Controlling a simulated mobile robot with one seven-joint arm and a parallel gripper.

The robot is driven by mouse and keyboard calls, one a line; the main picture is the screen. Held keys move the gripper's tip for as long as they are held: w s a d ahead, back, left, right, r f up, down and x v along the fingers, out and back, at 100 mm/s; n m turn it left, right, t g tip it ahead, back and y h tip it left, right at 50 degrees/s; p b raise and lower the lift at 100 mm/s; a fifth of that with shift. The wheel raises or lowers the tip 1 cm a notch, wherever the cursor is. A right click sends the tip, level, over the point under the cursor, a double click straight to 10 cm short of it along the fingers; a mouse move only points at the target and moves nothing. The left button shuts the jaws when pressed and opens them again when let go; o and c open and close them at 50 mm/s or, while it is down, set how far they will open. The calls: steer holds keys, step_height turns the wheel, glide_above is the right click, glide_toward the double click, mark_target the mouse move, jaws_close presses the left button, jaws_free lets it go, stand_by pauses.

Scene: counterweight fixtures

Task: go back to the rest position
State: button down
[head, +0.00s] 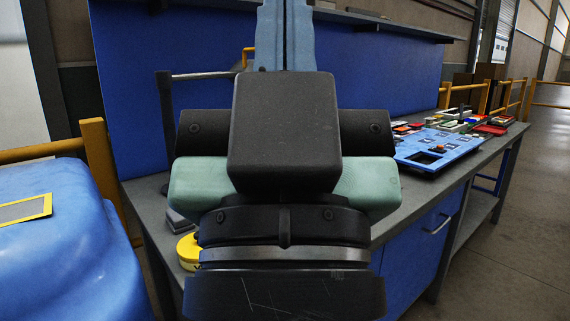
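My arm fills the middle of the head view, with its black and pale green links close to the camera. My arm hides the middle of the grey workbench (408,204).
A blue back panel (385,70) stands behind the bench. A blue fixture board (437,148) and several small coloured parts lie at right. A yellow round object (188,250) is partly hidden at the front left. A blue covered shape (60,240) and yellow rails (101,165) stand left. Floor is clear at right.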

step_height(320, 180, up, 22)
steer(key=p, duration=1.9)
steer(key=shift+f, duration=0.15)
